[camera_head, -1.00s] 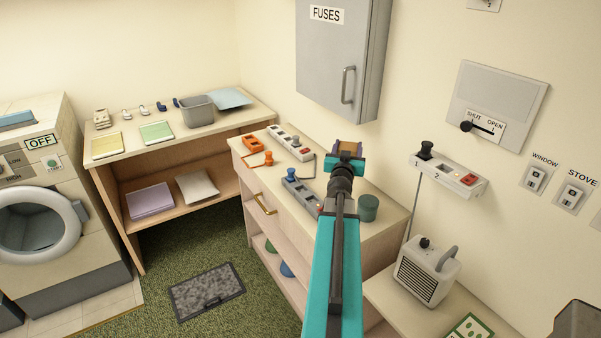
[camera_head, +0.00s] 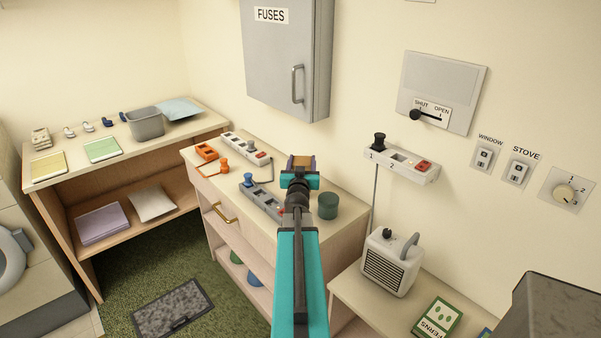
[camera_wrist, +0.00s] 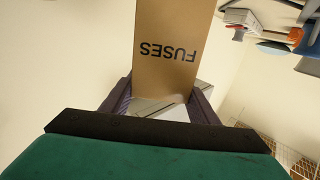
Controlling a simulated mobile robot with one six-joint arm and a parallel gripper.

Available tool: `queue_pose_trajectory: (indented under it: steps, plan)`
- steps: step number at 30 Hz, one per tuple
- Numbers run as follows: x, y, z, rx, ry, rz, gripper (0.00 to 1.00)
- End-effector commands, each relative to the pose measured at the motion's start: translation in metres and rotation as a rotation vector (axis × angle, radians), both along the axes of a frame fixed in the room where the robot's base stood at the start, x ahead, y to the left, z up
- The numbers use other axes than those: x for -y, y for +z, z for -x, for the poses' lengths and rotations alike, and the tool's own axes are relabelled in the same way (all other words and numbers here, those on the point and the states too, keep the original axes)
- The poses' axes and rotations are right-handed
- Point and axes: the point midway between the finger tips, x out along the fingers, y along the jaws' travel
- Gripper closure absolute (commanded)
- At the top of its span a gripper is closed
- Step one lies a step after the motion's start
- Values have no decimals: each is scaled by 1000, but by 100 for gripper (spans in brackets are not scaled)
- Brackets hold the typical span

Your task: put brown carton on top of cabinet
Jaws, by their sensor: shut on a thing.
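The brown carton (camera_wrist: 165,45) has FUSES printed on it, upside down in the wrist view. My gripper (camera_wrist: 160,98) is shut on it, with a dark finger on each side. In the head view, my gripper (camera_head: 301,172) is seen from behind, with a small part of the brown carton (camera_head: 301,161) showing beyond it. They appear in front of the wooden drawer cabinet (camera_head: 322,240); the height above its top is unclear. A grey wall cabinet (camera_head: 277,60) marked FUSES hangs above, its door shut. Its upper face is out of view.
The drawer cabinet's top holds power strips (camera_head: 245,148), an orange device (camera_head: 206,152) and a green cylinder (camera_head: 327,206). A heater (camera_head: 391,262) stands on a lower surface at right. A wall strip (camera_head: 401,164) and a vent panel (camera_head: 442,90) are right of the wall cabinet.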

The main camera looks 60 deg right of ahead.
Motion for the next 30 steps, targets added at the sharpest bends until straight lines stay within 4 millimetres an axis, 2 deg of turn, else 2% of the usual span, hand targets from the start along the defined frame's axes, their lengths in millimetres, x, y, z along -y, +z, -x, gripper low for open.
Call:
queue_pose_trajectory:
  steps: [4, 14, 29, 30]
  plan:
    - [0, -5, 0, -1, 0, 0, 82]
    - [0, -36, -1, -1, 1, 0, 82]
    - [-1, -41, -1, 0, 2, 1, 82]
    - [-1, -41, -2, 0, 3, 0, 41]
